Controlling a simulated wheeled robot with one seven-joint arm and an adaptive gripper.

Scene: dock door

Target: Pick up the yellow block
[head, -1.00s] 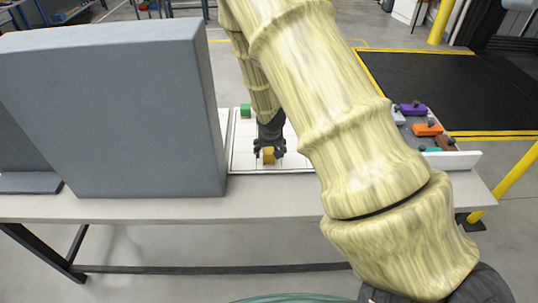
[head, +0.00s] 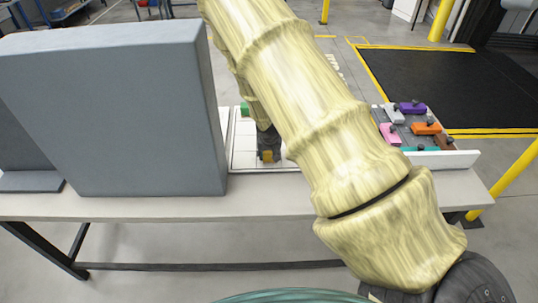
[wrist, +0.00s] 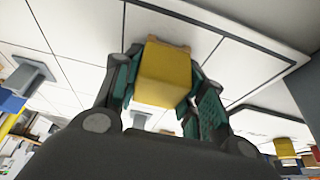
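The yellow block (head: 267,156) is on the white gridded board (head: 245,150), near its front edge. My gripper (head: 268,152) points down at it, with one finger on each side. In the wrist view the yellow block (wrist: 163,75) fills the space between the fingers of my gripper (wrist: 165,88), and the fingers look shut on its sides. Whether the block touches the board cannot be told. My arm hides part of the board.
A large grey box (head: 115,110) stands left of the board. A green block (head: 244,109) sits at the board's back left, partly hidden. To the right, a grey tray (head: 402,137) holds several coloured knobbed pieces behind a white ledge (head: 450,159).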

